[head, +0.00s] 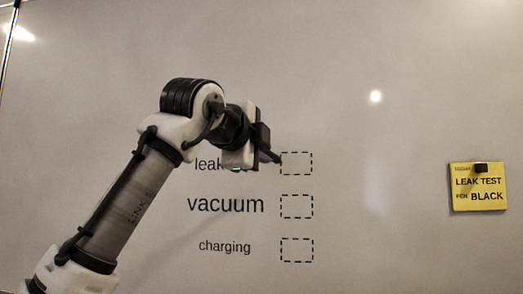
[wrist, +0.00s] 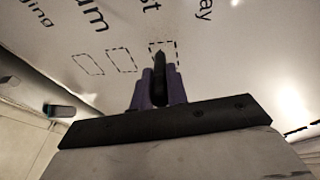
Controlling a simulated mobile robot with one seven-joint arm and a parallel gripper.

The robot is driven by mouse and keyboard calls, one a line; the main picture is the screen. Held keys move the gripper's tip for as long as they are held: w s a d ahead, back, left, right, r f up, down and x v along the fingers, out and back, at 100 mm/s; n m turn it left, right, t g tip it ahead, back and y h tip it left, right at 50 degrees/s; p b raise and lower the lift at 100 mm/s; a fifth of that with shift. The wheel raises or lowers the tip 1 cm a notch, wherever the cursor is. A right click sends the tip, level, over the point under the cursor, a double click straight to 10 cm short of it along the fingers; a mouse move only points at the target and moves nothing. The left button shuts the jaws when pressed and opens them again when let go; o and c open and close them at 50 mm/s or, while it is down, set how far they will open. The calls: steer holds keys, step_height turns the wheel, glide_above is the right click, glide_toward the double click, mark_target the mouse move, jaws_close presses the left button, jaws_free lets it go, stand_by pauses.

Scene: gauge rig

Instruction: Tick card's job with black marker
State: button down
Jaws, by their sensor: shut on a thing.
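The board lists a partly hidden line starting "leak" (head: 207,164), "vacuum" (head: 226,204) and "charging" (head: 225,246). Each has a dashed box to its right: leak box (head: 304,163), vacuum box (head: 297,218), charging box (head: 297,238). My gripper (head: 268,156) is at the leak box's left edge. In the wrist view its purple fingers are shut on a dark marker (wrist: 160,72), whose tip overlaps the leak box (wrist: 170,44). I cannot tell whether the tip touches the board.
A dark magnet (head: 481,168) sits on the card's upper edge. The whiteboard (head: 400,240) is bare between the boxes and the card. In the wrist view, a dark object with a teal end (wrist: 60,110) lies at lower left, and another line ends in "ay" (wrist: 203,9).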

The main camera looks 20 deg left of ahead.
steer(key=shift+w+a+p, duration=0.25)
steer(key=shift+w+p, duration=0.35)
steer(key=shift+w, duration=0.25)
steer(key=shift+w+d, duration=0.2)
steer(key=shift+d, duration=0.7)
steer(key=shift+w+d, duration=0.2)
steer(key=shift+d, duration=0.7)
steer(key=d, duration=0.1)
steer(key=w+d+p, duration=0.1)
steer(key=d, duration=0.1)
steer(key=shift+r+p, duration=0.1)
steer(key=shift+p, duration=0.2)
steer(key=shift+a, duration=0.1)
steer(key=shift+s+a+p, duration=0.3)
steer(key=shift+a+p, duration=0.25)
steer(key=shift+a, duration=0.55)
steer(key=shift+s+a+p, duration=0.35)
steer(key=shift+a+p, duration=0.15)
steer(key=shift+a, duration=0.55)
steer(key=shift+s+a+p, duration=0.3)
steer(key=shift+a+p, duration=0.25)
steer(key=shift+a, duration=0.55)
